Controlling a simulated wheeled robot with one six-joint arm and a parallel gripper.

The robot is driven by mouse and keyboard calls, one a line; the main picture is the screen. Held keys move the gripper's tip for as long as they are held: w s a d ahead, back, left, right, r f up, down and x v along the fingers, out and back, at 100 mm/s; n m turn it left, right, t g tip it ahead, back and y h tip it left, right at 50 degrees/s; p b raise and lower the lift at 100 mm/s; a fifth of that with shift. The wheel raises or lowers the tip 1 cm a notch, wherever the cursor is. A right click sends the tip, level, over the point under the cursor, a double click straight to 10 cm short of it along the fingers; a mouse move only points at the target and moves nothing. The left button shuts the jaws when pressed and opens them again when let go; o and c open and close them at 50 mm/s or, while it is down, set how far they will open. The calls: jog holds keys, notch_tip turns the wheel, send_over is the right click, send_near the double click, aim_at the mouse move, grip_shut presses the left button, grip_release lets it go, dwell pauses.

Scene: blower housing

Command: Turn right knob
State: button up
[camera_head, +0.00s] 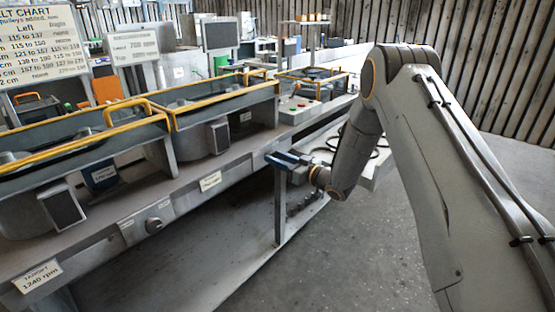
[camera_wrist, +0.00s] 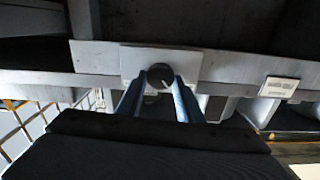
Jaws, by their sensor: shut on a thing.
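In the wrist view a round dark knob (camera_wrist: 160,76) with a light pointer mark sits on a pale plate (camera_wrist: 131,62) on the bench's front rail. The blue fingers of my gripper (camera_wrist: 159,88) reach up to it, one on each side, and are shut on it. In the head view my gripper (camera_head: 274,160) is at the front rail at the right part of the bench, and the knob there is hidden behind it. Another round knob (camera_head: 153,225) shows on the rail at the left, apart from my gripper.
The long grey bench carries yellow-framed guards (camera_head: 222,97) above the rail. A label (camera_head: 210,181) is on the rail between the two knobs. A white sign (camera_head: 40,275) hangs at the lower left. The floor (camera_head: 270,255) in front is clear. A bench leg (camera_head: 280,205) stands below my gripper.

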jog(key=n+b, duration=0.4)
jog(key=n, duration=0.3)
jog(key=n+b, duration=0.4)
jog(key=n, duration=0.3)
jog(key=f+n+b, duration=0.1)
jog(key=n+b, duration=0.2)
jog(key=n, duration=0.4)
jog(key=shift+s+a+b, duration=0.25)
jog(key=shift+s+b, duration=0.1)
jog(key=shift+b, duration=0.05)
jog(key=shift+n, duration=0.5)
jog(key=o, duration=1.1)
jog(key=shift+r, duration=0.1)
jog(key=shift+c, duration=0.2)
jog(key=v, duration=0.7)
jog(key=shift+s+d, duration=0.25)
jog(key=shift+d, duration=0.1)
